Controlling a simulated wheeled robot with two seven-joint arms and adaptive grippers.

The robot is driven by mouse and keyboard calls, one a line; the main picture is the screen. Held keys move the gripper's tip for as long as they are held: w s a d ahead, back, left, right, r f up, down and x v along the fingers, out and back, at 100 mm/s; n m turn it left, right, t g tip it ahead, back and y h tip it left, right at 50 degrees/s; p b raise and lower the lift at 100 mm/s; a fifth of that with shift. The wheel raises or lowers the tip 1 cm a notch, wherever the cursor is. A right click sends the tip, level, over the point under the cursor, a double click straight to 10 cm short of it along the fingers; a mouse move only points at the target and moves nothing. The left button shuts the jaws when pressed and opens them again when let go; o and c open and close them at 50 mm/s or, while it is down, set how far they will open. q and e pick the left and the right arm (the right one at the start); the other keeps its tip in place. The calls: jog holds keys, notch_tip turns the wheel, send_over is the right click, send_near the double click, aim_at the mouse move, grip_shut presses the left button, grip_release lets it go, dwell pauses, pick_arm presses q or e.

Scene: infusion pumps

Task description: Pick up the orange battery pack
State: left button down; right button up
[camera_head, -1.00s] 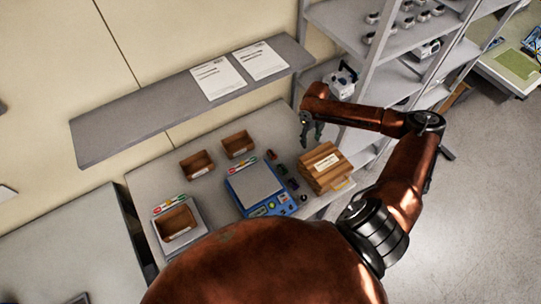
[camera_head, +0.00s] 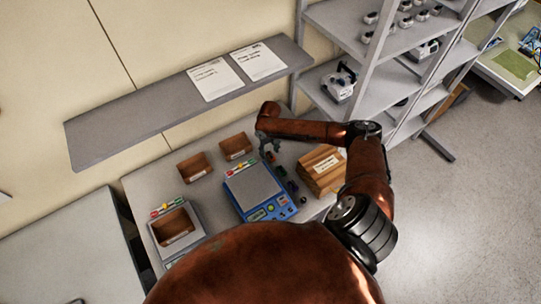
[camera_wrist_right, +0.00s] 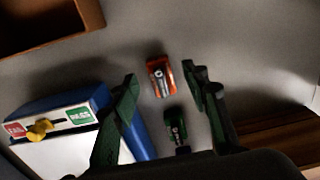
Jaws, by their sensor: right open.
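The orange battery pack (camera_wrist_right: 160,76) lies on the grey table in the right wrist view, just beyond my fingertips and roughly centred between them. It has a dark, shiny middle with a light strip. In the head view it is small and mostly hidden by my right gripper (camera_head: 269,146). My right gripper, also in the right wrist view (camera_wrist_right: 160,85), is open, points down and holds nothing. A dark green pack (camera_wrist_right: 175,124) lies nearer, between the fingers. My left gripper is not in view.
The blue device (camera_head: 255,188) stands left of the packs. Wooden boxes (camera_head: 321,171) stand to the right. Two brown bins (camera_head: 195,167) (camera_head: 236,146) sit behind. A grey tray device (camera_head: 176,228) is at the left. A wall shelf (camera_head: 150,108) hangs above the table.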

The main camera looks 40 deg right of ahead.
jog(key=shift+f, duration=0.85)
jog(key=shift+c, duration=0.3)
jog(key=shift+r, duration=0.1)
grip_shut()
